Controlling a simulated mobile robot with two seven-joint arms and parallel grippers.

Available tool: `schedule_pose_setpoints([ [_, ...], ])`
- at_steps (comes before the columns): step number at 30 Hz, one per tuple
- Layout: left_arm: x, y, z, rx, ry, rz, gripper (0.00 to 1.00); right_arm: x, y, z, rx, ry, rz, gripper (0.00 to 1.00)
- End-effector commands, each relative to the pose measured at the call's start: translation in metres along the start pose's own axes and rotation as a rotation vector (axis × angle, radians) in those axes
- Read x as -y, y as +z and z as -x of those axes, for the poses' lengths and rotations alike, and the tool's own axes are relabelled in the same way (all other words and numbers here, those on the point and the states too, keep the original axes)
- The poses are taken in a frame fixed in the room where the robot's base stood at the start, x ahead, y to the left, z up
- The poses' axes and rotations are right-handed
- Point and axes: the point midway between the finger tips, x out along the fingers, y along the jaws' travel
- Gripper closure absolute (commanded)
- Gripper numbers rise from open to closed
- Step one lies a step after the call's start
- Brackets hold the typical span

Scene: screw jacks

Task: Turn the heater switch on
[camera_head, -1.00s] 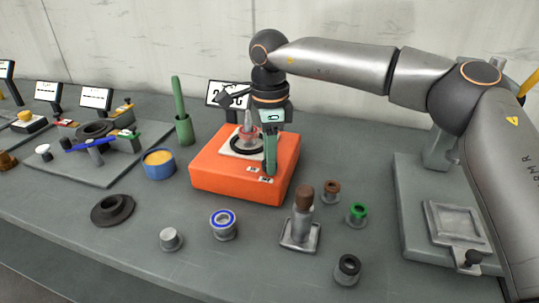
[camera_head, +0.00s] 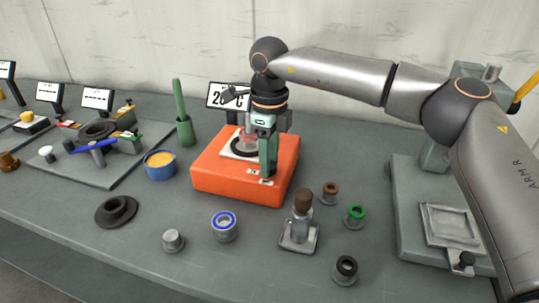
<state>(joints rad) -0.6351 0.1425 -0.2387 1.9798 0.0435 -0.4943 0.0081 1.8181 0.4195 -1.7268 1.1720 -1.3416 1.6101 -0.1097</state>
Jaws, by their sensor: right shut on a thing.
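The orange heater (camera_head: 235,183) stands mid-bench, with a pale plate and a dark ring on top. Two small white switch labels sit near its front right edge: one label (camera_head: 253,171) and a second label (camera_head: 267,182). My right gripper (camera_head: 268,172) points down over the heater. Its dark green fingers reach the top by these labels and are shut, apparently on the small heater switch (camera_head: 262,176). The fingers hide most of the switch, so its position cannot be told. A display (camera_head: 222,94) behind shows a temperature, partly covered by my gripper. My left gripper is not in view.
A blue cup (camera_head: 160,170) and a green holder (camera_head: 185,130) stand left of the heater. A blue-ringed part (camera_head: 224,226), a brown-topped post (camera_head: 300,225) and several small rings stand in front. A grey fixture (camera_head: 445,250) is at right.

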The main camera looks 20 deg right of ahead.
Motion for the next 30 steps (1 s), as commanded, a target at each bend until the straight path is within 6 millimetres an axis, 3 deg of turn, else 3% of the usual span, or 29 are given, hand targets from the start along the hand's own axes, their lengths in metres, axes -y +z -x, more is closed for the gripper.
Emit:
schedule_pose_setpoints([
  [18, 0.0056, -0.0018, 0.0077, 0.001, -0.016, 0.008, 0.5, 0.0003, 0.0, 0.0015, 0.002, -0.001, -0.586, 1.0],
  [30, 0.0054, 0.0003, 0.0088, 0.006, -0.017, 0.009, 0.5, 0.0006, 0.0003, 0.0017, 0.004, -0.001, -0.885, 1.0],
])
